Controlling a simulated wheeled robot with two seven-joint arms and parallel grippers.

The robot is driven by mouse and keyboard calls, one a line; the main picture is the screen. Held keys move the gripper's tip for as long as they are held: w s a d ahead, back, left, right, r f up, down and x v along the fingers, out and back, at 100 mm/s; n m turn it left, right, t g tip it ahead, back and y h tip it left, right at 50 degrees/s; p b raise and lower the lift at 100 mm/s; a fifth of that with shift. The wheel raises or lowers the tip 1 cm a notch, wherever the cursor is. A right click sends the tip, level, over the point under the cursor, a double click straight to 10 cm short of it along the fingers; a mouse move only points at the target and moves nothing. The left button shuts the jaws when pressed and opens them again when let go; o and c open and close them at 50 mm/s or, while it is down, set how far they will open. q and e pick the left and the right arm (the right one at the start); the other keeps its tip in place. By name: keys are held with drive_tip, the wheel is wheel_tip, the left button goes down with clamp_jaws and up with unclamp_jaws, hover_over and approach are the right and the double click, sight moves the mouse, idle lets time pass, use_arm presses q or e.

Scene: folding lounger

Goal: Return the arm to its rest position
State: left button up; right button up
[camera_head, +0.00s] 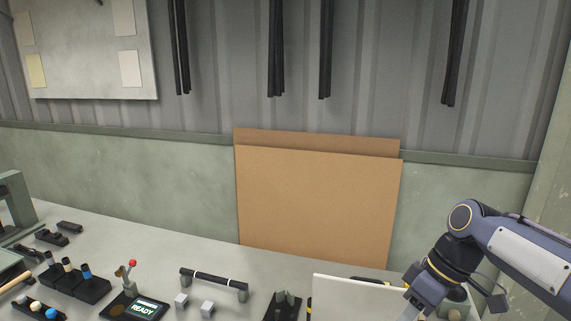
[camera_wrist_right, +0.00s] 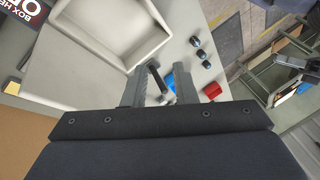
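My right arm (camera_head: 465,250) comes in from the right in the head view and bends down to the bottom edge, where its gripper is cut off. In the right wrist view the two fingers of my right gripper (camera_wrist_right: 160,82) stand apart, so it is open. A dark bar with a pale end (camera_wrist_right: 156,78) shows in the gap between them; I see no finger closed on it. My left arm and gripper are not in view. No folding lounger can be made out.
A pale open box (camera_wrist_right: 140,35) lies just beyond my right gripper. A red block (camera_wrist_right: 212,90) and several dark cylinders lie to its right. In the head view, a pale panel (camera_head: 360,299) stands near my right gripper. A black handle bar (camera_head: 213,279) and READY display (camera_head: 146,308) are further left.

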drive_tip(key=s+f+m+t+b, duration=0.1)
drive_tip(key=s+f+m+t, duration=0.2)
drive_tip(key=s, duration=0.5)
drive_tip(key=s+f+m+t+h, duration=0.1)
drive_tip(key=s+f+m+t, duration=0.2)
drive_tip(key=s+f+m, duration=0.3)
drive_tip(key=s+m, duration=0.1)
drive_tip(key=s, duration=0.2)
drive_tip(key=shift+a+f+b, duration=0.15)
drive_tip(key=shift+a+b, duration=0.15)
drive_tip(key=shift+b, duration=0.1)
